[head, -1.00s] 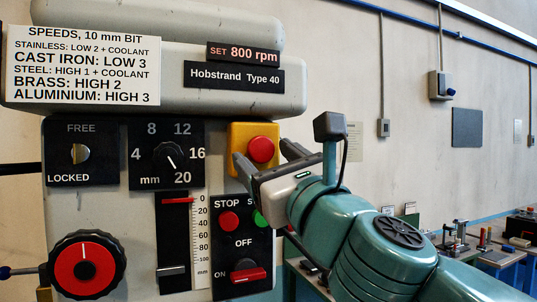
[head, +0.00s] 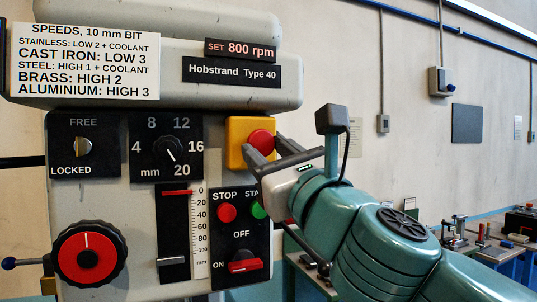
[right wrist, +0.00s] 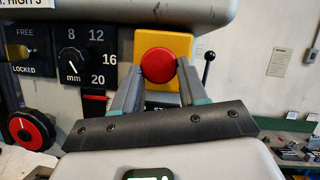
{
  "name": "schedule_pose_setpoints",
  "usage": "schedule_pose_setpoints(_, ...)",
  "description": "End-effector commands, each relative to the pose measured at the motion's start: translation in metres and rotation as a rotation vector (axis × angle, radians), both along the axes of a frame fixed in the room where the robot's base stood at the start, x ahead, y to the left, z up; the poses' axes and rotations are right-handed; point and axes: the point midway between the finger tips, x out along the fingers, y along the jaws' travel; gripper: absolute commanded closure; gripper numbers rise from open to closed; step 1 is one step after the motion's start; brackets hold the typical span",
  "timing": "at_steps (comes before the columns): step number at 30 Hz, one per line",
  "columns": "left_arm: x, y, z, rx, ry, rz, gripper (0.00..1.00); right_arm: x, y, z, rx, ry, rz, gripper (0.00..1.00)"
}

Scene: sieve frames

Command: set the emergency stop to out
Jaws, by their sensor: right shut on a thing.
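The emergency stop is a red mushroom button (head: 262,138) on a yellow box (head: 236,150) at the upper right of the machine's front panel. In the right wrist view the red button (right wrist: 158,65) sits between my fingertips, with the yellow box (right wrist: 178,42) behind it. My right gripper (head: 264,150) is shut on the button, one finger on either side of it. In the right wrist view the gripper (right wrist: 159,72) covers the lower part of the box. I cannot tell whether the button is in or out. My left gripper is not in view.
Below the box is a switch panel with a red stop button (head: 227,213), a partly hidden green start button (head: 258,210) and a red on/off switch (head: 244,266). A mm dial (head: 168,150) lies to the left. A workbench (head: 491,254) stands behind at right.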

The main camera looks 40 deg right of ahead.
Motion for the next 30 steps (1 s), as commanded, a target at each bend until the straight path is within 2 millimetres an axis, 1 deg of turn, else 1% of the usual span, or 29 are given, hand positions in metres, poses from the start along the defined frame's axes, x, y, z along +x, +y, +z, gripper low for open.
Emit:
schedule_pose_setpoints(8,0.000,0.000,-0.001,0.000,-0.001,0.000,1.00,0.001,0.000,0.000,0.000,-0.001,0.004,1.00)
schedule_pose_setpoints(9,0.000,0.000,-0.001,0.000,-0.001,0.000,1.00,0.001,0.000,-0.001,0.000,0.000,0.003,0.51)
schedule_pose_setpoints(11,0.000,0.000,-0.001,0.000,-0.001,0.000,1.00,0.002,0.000,-0.001,0.000,-0.001,0.004,0.32)
schedule_pose_setpoints(19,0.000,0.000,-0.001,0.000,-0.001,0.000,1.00,0.003,0.000,0.000,0.000,-0.001,0.003,0.31)
schedule_pose_setpoints(22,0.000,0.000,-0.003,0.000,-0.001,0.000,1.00,-0.002,0.000,-0.002,0.001,-0.002,0.003,0.31)
schedule_pose_setpoints(26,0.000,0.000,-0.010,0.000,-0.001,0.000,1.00,-0.022,0.003,-0.010,0.002,-0.006,0.007,0.31)
schedule_pose_setpoints(30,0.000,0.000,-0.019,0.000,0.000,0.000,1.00,-0.057,0.008,-0.025,0.002,-0.007,0.011,0.31)
